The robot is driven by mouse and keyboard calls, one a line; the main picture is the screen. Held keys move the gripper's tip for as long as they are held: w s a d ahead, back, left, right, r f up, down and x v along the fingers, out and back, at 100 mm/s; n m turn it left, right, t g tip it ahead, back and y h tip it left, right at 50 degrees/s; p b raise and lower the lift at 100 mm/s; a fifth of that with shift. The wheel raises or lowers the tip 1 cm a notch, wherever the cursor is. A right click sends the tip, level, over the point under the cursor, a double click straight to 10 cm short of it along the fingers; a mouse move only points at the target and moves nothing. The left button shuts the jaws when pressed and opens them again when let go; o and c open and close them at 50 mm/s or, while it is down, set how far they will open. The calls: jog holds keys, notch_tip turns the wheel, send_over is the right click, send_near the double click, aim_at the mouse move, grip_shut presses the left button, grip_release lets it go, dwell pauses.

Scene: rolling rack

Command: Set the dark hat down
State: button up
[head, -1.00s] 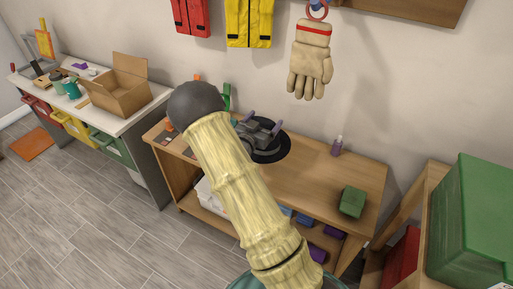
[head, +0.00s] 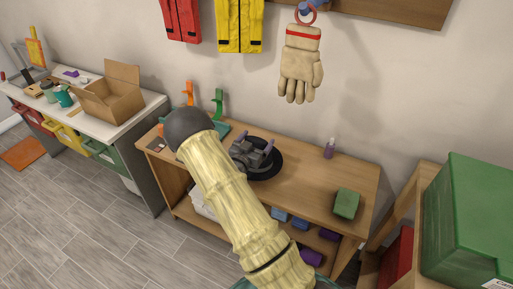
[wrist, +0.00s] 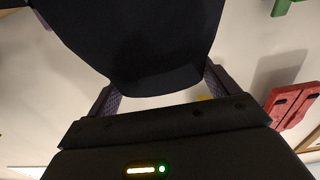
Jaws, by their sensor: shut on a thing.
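The dark hat (head: 266,171) shows in the head view as a black, round brim over the wooden bench (head: 300,188), left of its middle. My gripper (head: 254,147) is shut on it, with purple fingers at the hat and my arm reaching in from below. In the wrist view the hat (wrist: 140,45) fills the upper middle between the two fingers, and it hides the fingertips. I cannot tell whether the hat touches the bench top or hangs just above it.
A purple bottle (head: 329,148) and a green box (head: 346,204) stand on the bench, right of the hat. Orange (head: 189,93) and green (head: 218,102) upright pieces stand at its back left. A glove (head: 300,75) hangs above. A green bin (head: 475,220) is at right.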

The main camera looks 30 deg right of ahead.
jog(key=shift+f, duration=1.7)
jog(key=shift+f, duration=0.15)
jog(key=o, duration=1.1)
jog(key=shift+r, duration=0.2)
jog(key=shift+s+a+f, duration=0.1)
jog(key=shift+s+a, duration=0.05)
jog(key=shift+a, duration=0.15)
jog(key=b+v, duration=0.1)
jog(key=v, duration=1)
jog(key=shift+s+a, duration=0.1)
